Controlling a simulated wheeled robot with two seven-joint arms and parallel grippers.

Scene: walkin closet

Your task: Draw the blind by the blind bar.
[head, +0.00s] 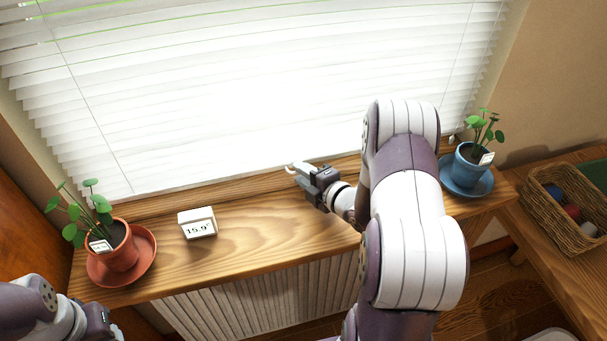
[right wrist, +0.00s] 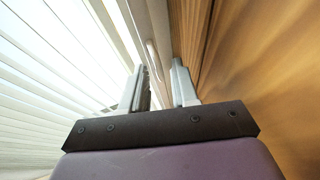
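The white slatted blind (head: 230,85) hangs over the window, its slats reaching almost to the wooden sill. Its bottom bar is hard to tell from the lowest slats. My right gripper (head: 299,172) is low in front of the blind's lower edge, just above the sill. In the right wrist view its two fingers (right wrist: 158,90) are apart, with a pale curved handle-like piece (right wrist: 153,58) beyond and between the tips. I cannot tell whether they touch it. My left gripper (head: 102,318) is at the bottom left, mostly cut off, its fingers unclear.
A red-potted plant (head: 119,252) stands at the sill's left and a blue-potted plant (head: 470,165) at its right. A small white display (head: 197,222) sits between the red pot and my right gripper. A wicker basket (head: 553,218) is on the right bench.

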